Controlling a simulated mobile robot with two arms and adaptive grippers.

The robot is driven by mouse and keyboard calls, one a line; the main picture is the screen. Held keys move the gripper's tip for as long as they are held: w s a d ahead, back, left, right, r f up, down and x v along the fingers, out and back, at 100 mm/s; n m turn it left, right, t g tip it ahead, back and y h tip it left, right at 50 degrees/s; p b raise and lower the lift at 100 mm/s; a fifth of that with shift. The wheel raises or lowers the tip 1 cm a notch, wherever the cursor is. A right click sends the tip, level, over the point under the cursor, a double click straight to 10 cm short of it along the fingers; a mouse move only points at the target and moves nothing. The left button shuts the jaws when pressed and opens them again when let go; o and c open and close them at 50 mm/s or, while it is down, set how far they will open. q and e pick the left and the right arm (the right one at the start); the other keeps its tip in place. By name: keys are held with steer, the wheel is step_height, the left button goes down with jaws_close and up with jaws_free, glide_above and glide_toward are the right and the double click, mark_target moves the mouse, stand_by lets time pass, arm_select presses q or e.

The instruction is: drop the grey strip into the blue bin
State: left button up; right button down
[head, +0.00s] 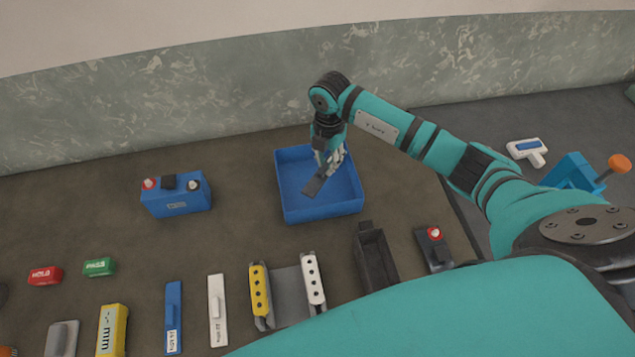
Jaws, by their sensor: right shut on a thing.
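The blue bin (291,207) stands open on the brown surface, near the middle of the head view. My right gripper (331,167) points down over the bin and is shut on the grey strip (316,184). The strip is dark and slants down to the left from the fingers. It shows against the inside of the bin; I cannot tell whether it touches the floor of the bin. Part of the strip is hidden by the fingers. My left gripper is not in view.
A blue battery (177,196) with a red and a white terminal stands left of the bin. Red (45,276) and green (99,267) blocks, a yellow device (112,330), a grey holder (287,293) and a black tray (374,257) lie in front. The surface around the bin is clear.

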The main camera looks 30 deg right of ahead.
steer(key=c, duration=1.5)
jaws_free()
steer(key=shift+c, duration=0.2)
steer(key=o, duration=0.4)
steer(key=shift+c, duration=0.2)
steer(key=shift+r, duration=0.35)
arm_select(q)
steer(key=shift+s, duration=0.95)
arm_select(e)
step_height(320, 180, up, 11)
steer(key=shift+r, duration=0.2)
